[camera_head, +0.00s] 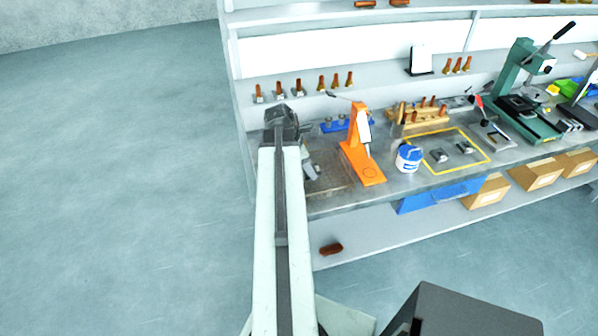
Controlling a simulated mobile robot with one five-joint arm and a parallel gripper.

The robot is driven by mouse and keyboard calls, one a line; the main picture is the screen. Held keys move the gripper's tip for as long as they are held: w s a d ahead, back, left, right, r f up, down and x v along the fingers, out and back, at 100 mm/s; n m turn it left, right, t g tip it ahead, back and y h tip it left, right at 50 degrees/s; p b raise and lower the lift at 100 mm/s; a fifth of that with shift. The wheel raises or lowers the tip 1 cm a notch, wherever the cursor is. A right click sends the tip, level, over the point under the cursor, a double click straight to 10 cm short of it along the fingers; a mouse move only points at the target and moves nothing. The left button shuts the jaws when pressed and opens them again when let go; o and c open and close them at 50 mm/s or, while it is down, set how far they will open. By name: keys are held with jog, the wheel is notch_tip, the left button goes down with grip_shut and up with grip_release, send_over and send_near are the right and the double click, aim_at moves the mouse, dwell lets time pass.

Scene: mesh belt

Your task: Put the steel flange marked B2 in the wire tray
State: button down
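My gripper (284,122) is at the far end of my long pale arm, above the left end of the workbench. It is small and dark here, and I cannot tell whether it is open or shut or holds anything. Two small grey metal parts (440,156) lie inside a yellow outlined square on the bench, well to the right of my gripper. They may be flanges, but no B2 marking is readable. A brownish mesh-like flat surface (335,182) lies right of my arm and may be the wire tray. My arm hides its left side.
An orange press (363,150) and a white-blue tub (408,158) stand between the mesh surface and yellow square. A green press (525,95) stands farther right. Wooden blocks with pegs (420,116) are behind. Open floor (120,180) lies left.

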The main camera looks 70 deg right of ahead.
aim_at(304, 173)
jog(key=shift+w+d+f+b, duration=0.1)
jog(key=shift+w+f+b, duration=0.15)
jog(key=shift+w, duration=0.3)
jog(key=shift+w+d+f+b, duration=0.15)
jog(key=shift+w+f, duration=0.1)
jog(key=shift+w, duration=0.25)
jog(key=b+x, duration=0.3)
jog(key=shift+s+a+f, duration=0.15)
jog(key=shift+a+f, duration=0.05)
jog(key=shift+a, duration=0.05)
jog(key=shift+r, duration=0.15)
jog(key=shift+w+a, duration=0.1)
jog(key=shift+w, duration=0.35)
jog(key=shift+s, duration=0.15)
jog(key=c, duration=0.6)
grip_release()
